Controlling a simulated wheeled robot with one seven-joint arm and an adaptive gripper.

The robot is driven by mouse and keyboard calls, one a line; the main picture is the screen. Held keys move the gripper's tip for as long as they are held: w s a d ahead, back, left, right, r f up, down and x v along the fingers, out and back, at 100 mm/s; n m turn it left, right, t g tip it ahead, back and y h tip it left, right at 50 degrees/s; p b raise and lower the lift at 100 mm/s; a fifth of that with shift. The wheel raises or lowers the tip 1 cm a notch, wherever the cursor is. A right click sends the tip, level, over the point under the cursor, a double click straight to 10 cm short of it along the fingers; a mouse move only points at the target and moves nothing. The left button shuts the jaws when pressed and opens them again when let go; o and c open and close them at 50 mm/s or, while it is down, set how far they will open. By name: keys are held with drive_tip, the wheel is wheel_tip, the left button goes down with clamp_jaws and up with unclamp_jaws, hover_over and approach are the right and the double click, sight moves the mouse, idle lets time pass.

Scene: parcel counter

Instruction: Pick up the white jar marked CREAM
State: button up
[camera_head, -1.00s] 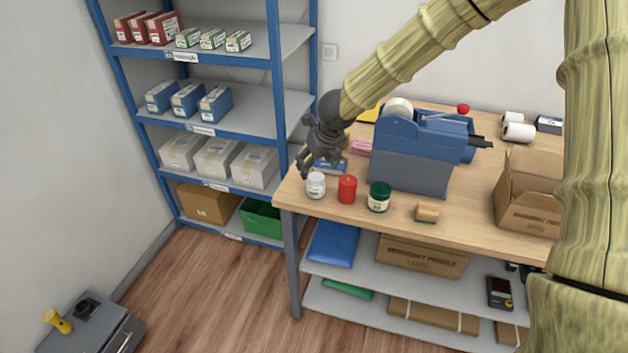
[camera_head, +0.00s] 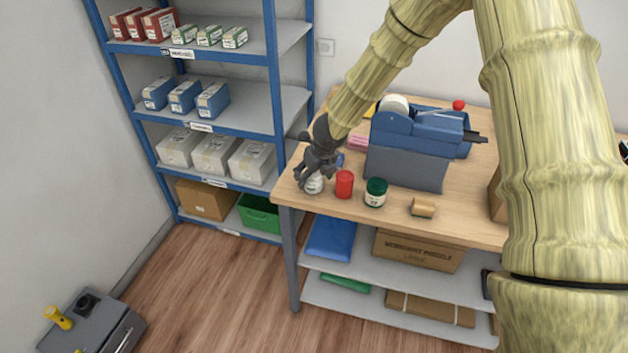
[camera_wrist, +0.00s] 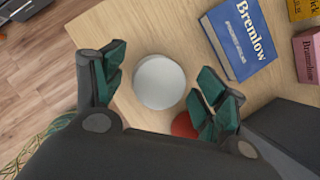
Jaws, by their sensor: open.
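The white jar (camera_head: 314,184) stands upright near the left front corner of the wooden counter (camera_head: 460,225). My gripper (camera_head: 309,174) is above it and partly hides it in the head view. In the wrist view the jar's round white lid (camera_wrist: 159,82) shows from above, between the two open fingers of my gripper (camera_wrist: 160,90). I see no contact between fingers and jar. The CREAM marking cannot be read in these views. A red candle-like cylinder (camera_head: 344,184) stands close to the jar's right; its red top (camera_wrist: 184,125) shows partly behind the right finger in the wrist view.
A dark green jar (camera_head: 376,193) and a small tan block (camera_head: 423,207) stand further right. A blue tape dispenser (camera_head: 415,140) is behind them. The counter's left edge is close to the jar.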

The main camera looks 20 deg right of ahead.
drive_tip(key=shift+f, duration=0.1)
drive_tip(key=c, duration=1.1)
